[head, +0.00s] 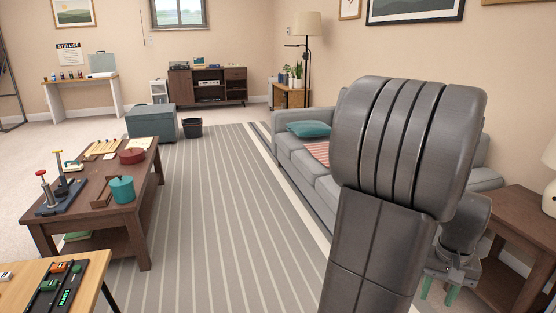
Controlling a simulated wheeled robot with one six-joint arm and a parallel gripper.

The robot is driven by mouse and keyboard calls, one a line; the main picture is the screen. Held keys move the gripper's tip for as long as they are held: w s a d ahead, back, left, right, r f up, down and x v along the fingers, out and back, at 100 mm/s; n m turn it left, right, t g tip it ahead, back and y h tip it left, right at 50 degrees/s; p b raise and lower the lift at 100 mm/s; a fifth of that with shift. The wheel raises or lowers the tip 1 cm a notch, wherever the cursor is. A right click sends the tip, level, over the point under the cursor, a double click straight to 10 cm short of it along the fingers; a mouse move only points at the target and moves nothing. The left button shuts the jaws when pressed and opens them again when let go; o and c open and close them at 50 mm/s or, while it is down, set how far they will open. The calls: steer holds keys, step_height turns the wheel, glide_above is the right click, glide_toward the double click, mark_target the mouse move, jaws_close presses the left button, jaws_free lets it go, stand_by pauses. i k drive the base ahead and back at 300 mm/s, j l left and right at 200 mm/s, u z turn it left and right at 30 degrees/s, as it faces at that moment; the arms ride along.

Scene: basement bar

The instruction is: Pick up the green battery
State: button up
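A black device with lit green marks (66,296) lies on the light wooden table (93,285) at the bottom left. A small green piece (77,268) sits at its far end, beside an orange one (60,267). The green piece may be the green battery; it is too small to tell for sure. My gripper (439,292) is at the lower right, partly hidden behind my arm. Its two green fingers point down and stand apart, with nothing seen between them. It is far to the right of the wooden table.
A dark coffee table (141,190) with a teal pot (121,190) and a red pot (132,156) stands beyond the wooden table. A grey sofa (292,160) and a brown side table (525,225) are at the right. The striped rug (225,220) between is clear.

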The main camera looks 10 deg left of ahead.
mark_target(51, 284)
steer(key=i+j+u, duration=0.1)
steer(key=i+u, duration=0.15)
steer(key=u, duration=0.2)
steer(key=i+u, duration=0.2)
steer(key=u, duration=0.3)
steer(key=i+l+u, duration=0.1)
steer(key=i+u, duration=0.15)
steer(key=u, duration=0.2)
steer(key=i+l+u, duration=0.15)
steer(key=u, duration=0.3)
steer(key=i+u, duration=0.15)
steer(key=u, duration=0.3)
steer(key=i+u, duration=0.15)
steer(key=u, duration=0.35)
steer(key=i+l+u, duration=0.15)
steer(key=u, duration=0.3)
steer(key=i+l+u, duration=0.15)
steer(key=u, duration=0.35)
steer(key=i+l+u, duration=0.15)
steer(key=u, duration=0.15)
steer(key=i+l+u, duration=0.15)
steer(key=u, duration=0.2)
steer(key=l, duration=0.1)
